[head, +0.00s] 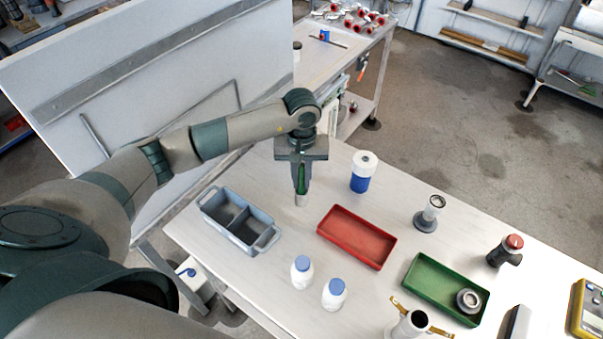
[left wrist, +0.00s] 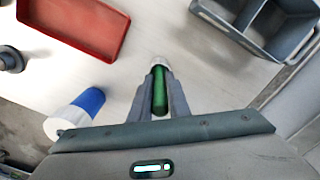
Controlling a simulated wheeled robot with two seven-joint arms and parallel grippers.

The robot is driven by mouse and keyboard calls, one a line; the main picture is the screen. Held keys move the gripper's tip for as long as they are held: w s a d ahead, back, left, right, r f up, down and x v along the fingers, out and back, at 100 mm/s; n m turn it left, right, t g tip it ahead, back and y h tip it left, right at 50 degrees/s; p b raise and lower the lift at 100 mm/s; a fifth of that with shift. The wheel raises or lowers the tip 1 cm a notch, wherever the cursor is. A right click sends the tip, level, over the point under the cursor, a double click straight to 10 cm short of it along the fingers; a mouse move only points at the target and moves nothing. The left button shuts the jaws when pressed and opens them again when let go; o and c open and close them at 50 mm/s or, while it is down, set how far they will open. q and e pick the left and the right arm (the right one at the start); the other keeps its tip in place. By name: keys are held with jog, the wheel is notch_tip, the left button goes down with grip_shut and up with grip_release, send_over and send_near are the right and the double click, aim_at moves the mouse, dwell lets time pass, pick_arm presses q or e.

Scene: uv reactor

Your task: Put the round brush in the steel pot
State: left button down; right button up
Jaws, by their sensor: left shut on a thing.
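My left gripper (head: 301,178) points down over the table and is shut on a green-handled thing with a pale end, which looks like the round brush (head: 301,199). In the left wrist view the green handle (left wrist: 160,92) lies between the fingers, with the pale end beyond the tips. I cannot tell whether that end touches the table. No vessel is clearly the steel pot. A grey metal cylinder on a flange (head: 427,220) and an open-topped cylinder with a brass-coloured clamp (head: 411,322) stand at the right. My right gripper is not in view.
A grey two-part bin (head: 212,213) is left of the gripper, a red tray (head: 327,231) right. A blue-and-white cylinder (head: 362,172), two blue-capped bottles (head: 302,273), a green tray (head: 425,270) holding a metal ring, and a red-capped dark fitting (head: 505,252) stand around.

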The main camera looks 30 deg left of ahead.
pick_arm(q)
jog(key=shift+f, duration=0.55)
jog(key=c, duration=1.6)
grip_release()
jog(key=shift+f+b, duration=0.15)
jog(key=shift+b, duration=0.45)
